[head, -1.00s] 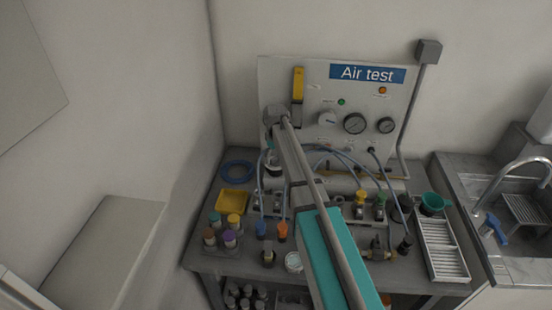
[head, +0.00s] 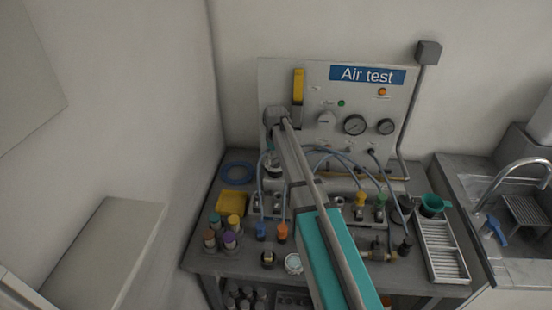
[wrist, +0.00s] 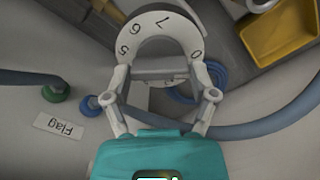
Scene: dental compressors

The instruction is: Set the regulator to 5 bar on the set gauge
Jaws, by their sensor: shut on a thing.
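A pale round knob with dark numerals, among them 0, 5, 6 and 7 (wrist: 158,22), sits between the fingers of my gripper (wrist: 160,72) in the wrist view. The fingers are shut on its two sides. In the head view my arm covers the knob, and my gripper (head: 272,165) shows only partly at the arm's far end. The Air test panel (head: 286,75) carries a larger gauge (head: 354,124) and a smaller gauge (head: 386,126). Their needles and labels are too small to read, so I cannot tell which is the set gauge.
A white knob (head: 326,118) and a yellow handle (head: 298,86) are on the panel. Blue hoses, fittings and colour-capped bottles (head: 234,222) crowd the bench. A yellow tray (head: 235,202) and a blue coil (head: 238,170) lie at left. A sink (head: 510,230) stands at right.

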